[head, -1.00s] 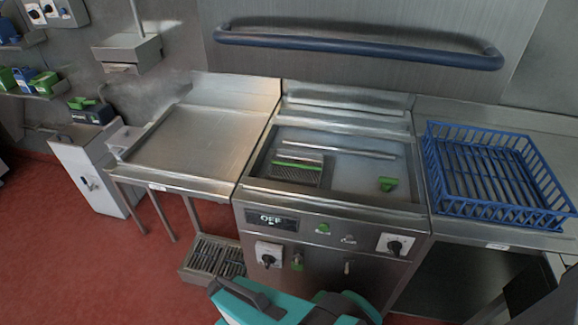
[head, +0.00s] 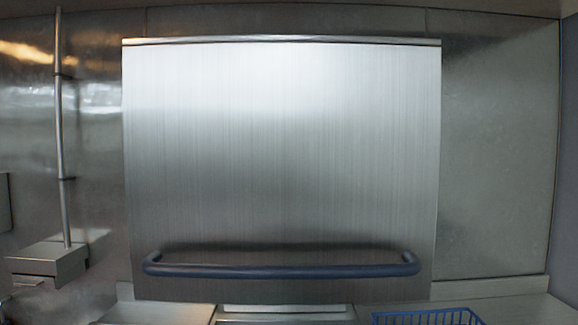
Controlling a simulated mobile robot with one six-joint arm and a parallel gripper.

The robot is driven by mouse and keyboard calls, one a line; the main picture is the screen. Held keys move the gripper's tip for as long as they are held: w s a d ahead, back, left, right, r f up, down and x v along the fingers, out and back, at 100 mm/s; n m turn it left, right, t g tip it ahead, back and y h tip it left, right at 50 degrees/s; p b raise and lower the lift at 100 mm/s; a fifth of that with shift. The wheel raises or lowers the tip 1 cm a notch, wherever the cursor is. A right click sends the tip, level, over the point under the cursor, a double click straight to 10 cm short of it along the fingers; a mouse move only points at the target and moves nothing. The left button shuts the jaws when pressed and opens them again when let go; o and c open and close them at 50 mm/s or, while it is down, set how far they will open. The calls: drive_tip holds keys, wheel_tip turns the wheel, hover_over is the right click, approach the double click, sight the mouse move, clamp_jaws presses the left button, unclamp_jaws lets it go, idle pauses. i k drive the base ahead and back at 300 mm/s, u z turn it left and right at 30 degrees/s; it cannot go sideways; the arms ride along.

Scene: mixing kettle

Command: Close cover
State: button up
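The cover (head: 285,150) is a large brushed-metal panel that stands upright against the back wall, raised behind the kettle. A dark blue bar handle (head: 285,271) runs across its lower part. Only the back edge of the kettle (head: 285,309) shows at the bottom of the head view; its basin is out of frame. My gripper is not in view.
The top of a blue basket (head: 427,317) shows at the bottom right, on the counter beside the kettle. A grey wall box (head: 48,262) with a vertical pipe (head: 60,140) is at the left. The space before the cover looks clear.

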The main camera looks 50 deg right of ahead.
sight(270, 169)
drive_tip(key=z, duration=0.75)
drive_tip(key=k, duration=0.7)
drive_tip(key=z, duration=0.45)
drive_tip(key=i, duration=0.5)
drive_tip(key=z, duration=0.1)
drive_tip(key=k, duration=0.1)
drive_tip(key=u, duration=0.05)
